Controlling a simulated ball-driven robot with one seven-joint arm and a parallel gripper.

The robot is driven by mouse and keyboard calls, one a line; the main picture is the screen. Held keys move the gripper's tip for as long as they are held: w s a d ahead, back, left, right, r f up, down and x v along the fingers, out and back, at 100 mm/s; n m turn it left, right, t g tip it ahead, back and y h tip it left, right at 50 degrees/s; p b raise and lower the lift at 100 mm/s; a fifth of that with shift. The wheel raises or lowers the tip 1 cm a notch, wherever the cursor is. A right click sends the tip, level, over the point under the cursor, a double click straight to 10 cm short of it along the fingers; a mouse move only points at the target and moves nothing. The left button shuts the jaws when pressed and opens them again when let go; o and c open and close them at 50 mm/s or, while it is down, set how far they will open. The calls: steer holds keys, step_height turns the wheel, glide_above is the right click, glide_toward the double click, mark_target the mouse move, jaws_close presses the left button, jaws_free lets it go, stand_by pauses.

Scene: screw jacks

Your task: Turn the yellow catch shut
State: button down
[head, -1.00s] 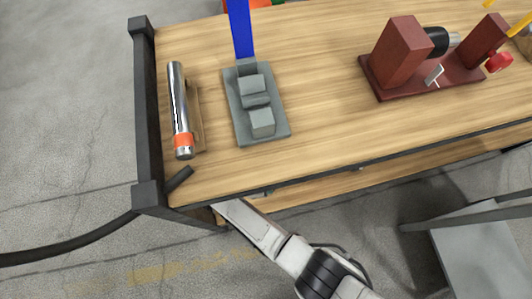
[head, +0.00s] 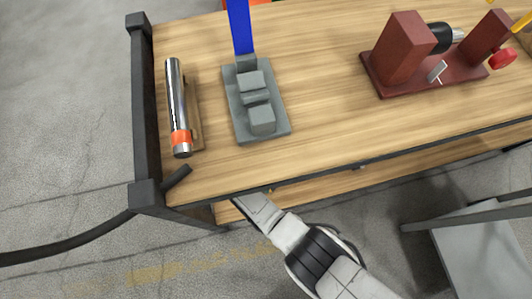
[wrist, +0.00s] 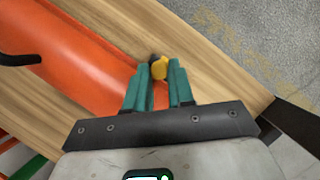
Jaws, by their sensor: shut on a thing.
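The yellow catch (wrist: 159,68) shows in the wrist view as a small rounded yellow knob with a dark part at its left side. My gripper (wrist: 161,76) has teal fingers, and their tips are closed on the catch. The catch sits next to a long orange body (wrist: 75,58) lying on a wooden surface (wrist: 190,40). In the head view my arm reaches in under the front edge of the bench top, which hides my gripper. How far the catch is turned cannot be told.
The bench top (head: 330,110) is above my arm in the head view. On it stand a grey clamp base (head: 243,116) with a blue upright, a silver cylinder with an orange band (head: 175,95), and a dark red vise-like block (head: 403,50). A grey stand (head: 480,230) is at right.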

stand_by(0.4)
steer(key=c, duration=1)
jaws_free()
